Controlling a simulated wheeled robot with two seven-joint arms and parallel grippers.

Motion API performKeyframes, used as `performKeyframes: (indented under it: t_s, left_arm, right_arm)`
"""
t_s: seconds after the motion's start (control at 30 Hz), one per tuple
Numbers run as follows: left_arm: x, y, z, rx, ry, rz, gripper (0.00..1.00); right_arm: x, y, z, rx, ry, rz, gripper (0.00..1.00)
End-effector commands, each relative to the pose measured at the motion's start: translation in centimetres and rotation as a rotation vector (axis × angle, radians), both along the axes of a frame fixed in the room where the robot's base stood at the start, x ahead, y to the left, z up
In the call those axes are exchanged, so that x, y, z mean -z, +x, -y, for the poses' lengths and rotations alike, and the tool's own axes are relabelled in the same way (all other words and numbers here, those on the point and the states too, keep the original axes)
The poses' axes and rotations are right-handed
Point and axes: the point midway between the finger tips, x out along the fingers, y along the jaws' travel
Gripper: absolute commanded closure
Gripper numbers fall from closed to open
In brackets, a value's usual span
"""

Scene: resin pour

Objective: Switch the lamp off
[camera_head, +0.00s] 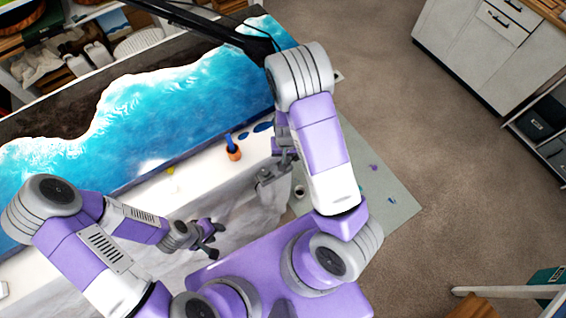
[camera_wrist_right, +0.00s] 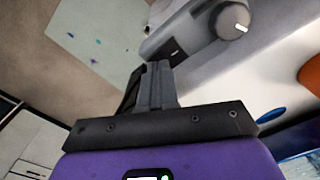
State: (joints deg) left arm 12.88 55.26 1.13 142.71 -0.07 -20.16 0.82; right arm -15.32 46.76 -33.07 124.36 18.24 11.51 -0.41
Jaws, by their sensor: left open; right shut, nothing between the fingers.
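A long black bar (camera_head: 215,28), which looks like the lamp's arm, crosses the top of the head view; its lamp head and any light are not clearly seen. A grey fitting (camera_head: 270,186) sits at the table's edge just below my right gripper (camera_head: 283,157). In the right wrist view, a grey body (camera_wrist_right: 185,38) with a round pale knob (camera_wrist_right: 233,21) lies beyond the shut, empty fingers (camera_wrist_right: 153,85); I cannot tell whether they touch it. Whether it belongs to the lamp is unclear. My left gripper (camera_head: 208,238) is open and empty beside the table's near side.
The table carries a blue and white resin panel (camera_head: 180,95). An orange cup (camera_head: 234,153) with a blue stick stands near its edge. A stained grey mat (camera_head: 385,185) lies on the floor. Cabinets (camera_head: 490,45) stand at upper right; open floor lies between.

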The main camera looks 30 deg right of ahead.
Motion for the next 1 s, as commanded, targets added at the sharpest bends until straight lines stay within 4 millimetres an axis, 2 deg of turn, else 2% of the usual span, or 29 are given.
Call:
performKeyframes:
  t_s: [0.6, 1.0]
  left_arm:
    - [0.6, 0.0, 0.0, 0.000, 0.000, 0.000, 0.58]
    - [-2.1, 0.0, 0.0, 0.000, 0.000, 0.000, 0.58]
  right_arm:
    - [0.7, 0.0, 0.0, 0.000, 0.000, 0.000, 1.00]
    - [-2.2, 0.0, 0.0, 0.001, 0.000, 0.000, 1.00]
